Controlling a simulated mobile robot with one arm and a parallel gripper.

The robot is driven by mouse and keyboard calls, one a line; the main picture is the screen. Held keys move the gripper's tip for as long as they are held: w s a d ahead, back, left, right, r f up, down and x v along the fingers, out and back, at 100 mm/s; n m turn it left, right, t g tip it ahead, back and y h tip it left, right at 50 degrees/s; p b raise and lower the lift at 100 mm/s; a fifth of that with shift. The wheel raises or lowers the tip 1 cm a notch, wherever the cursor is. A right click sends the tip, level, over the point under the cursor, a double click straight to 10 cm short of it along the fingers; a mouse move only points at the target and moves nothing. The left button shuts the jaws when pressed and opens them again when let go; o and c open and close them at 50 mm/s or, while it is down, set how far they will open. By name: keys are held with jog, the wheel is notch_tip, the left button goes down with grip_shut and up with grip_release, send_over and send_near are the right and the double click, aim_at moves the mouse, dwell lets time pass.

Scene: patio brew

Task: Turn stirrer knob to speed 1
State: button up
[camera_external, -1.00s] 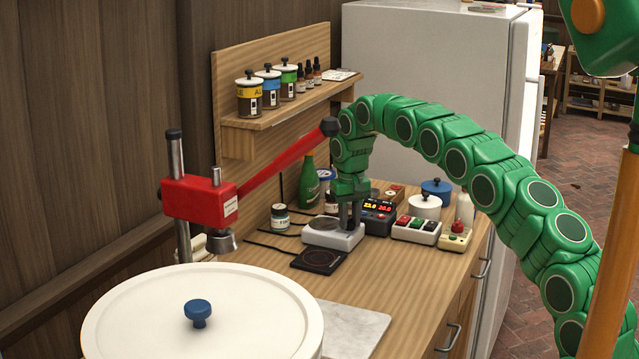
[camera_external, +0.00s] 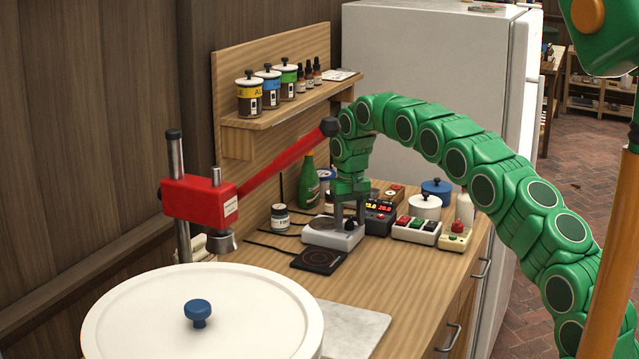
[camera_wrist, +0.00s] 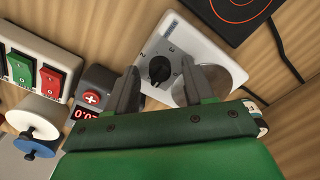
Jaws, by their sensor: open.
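The stirrer is a white box (camera_external: 320,236) with a round metal plate on top, on the wooden counter. Its black knob (camera_external: 350,225) is at the right end of the box. My gripper (camera_external: 349,213) is open and points down over the knob. In the wrist view its two fingers (camera_wrist: 159,73) stand apart on either side of the knob. I cannot tell the knob's set speed or whether a finger touches it.
A black hot plate (camera_external: 318,259) lies in front of the stirrer. A controller with a lit display (camera_external: 378,215) and a switch box (camera_external: 416,230) stand close on its right. A small jar (camera_external: 280,218) is on the left. A red lever press (camera_external: 200,199) stands further left.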

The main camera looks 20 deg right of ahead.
aim_at(351, 220)
jog(key=shift+r, duration=0.1)
notch_tip(351, 220, up, 8)
jog(key=shift+f, duration=0.2)
dwell(0.3)
jog(key=shift+s+r, duration=0.15)
jog(key=s+d+r, duration=0.4)
jog(key=s, duration=0.5)
jog(key=s+d+r+g, duration=0.1)
jog(key=s+d+r, duration=0.3)
jog(key=s, duration=0.4)
jog(key=s+d+r, duration=0.3)
jog(key=s+r, duration=0.2)
jog(key=s, duration=0.4)
jog(key=s+d+f, duration=0.1)
jog(key=s+f, duration=0.1)
jog(key=s, duration=0.9)
jog(key=s+d+f, duration=0.2)
jog(key=s, duration=1)
jog(key=s+d+f, duration=0.1)
jog(key=s, duration=1.1)
jog(key=shift+s+d+f+g, duration=0.25)
jog(key=shift+d+f+g, duration=0.15)
